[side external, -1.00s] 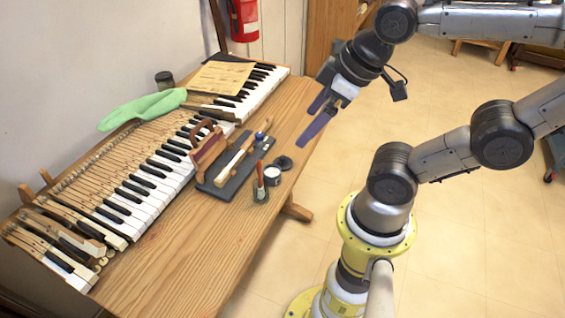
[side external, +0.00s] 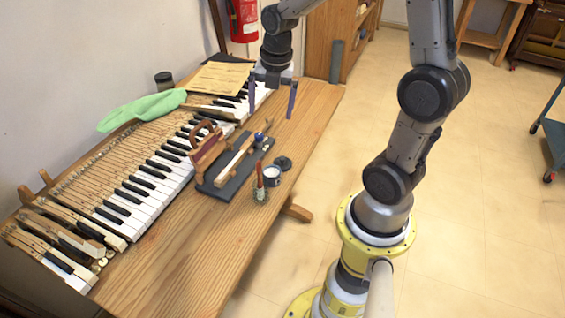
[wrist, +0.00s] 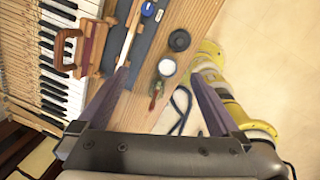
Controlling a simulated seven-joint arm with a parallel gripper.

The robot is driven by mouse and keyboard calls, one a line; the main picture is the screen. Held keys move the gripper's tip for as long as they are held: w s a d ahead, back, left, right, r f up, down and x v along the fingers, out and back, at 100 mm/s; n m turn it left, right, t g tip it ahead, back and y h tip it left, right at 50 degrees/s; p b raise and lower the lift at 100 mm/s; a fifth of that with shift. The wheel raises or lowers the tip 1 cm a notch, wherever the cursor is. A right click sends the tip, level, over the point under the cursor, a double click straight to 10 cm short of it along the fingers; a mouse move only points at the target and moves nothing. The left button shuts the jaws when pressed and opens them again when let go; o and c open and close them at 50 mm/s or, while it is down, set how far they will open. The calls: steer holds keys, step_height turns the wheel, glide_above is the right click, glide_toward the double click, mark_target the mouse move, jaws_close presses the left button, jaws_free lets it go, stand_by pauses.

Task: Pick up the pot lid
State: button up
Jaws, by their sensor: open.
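The pot lid, a small dark round disc (side external: 283,162), lies flat on the bench just beyond a small open pot with white contents (side external: 272,175). In the wrist view the lid (wrist: 179,40) is above the pot (wrist: 167,68) and fully visible. My gripper (side external: 271,115) is open and empty, fingers pointing down, above the far part of the bench and apart from the lid. In the wrist view the fingertips (wrist: 158,73) spread on either side of the pot, and the lid shows ahead, past the tips.
The wooden bench (side external: 200,262) carries piano keys (side external: 150,190), a dark board (side external: 228,184) with tools, and a wooden-handled tool (side external: 207,150). Bare wood lies right of the lid.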

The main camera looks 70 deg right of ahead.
steer(key=m+g, duration=0.1)
steer(key=g, duration=0.1)
glide_above(282, 157)
step_height(282, 157, down, 6)
steer(key=shift+y, duration=0.3)
step_height(282, 157, down, 13)
steer(key=shift+s+f, duration=0.1)
steer(key=shift+f, duration=0.05)
steer(key=c, duration=1.3)
steer(key=shift+o, duration=0.2)
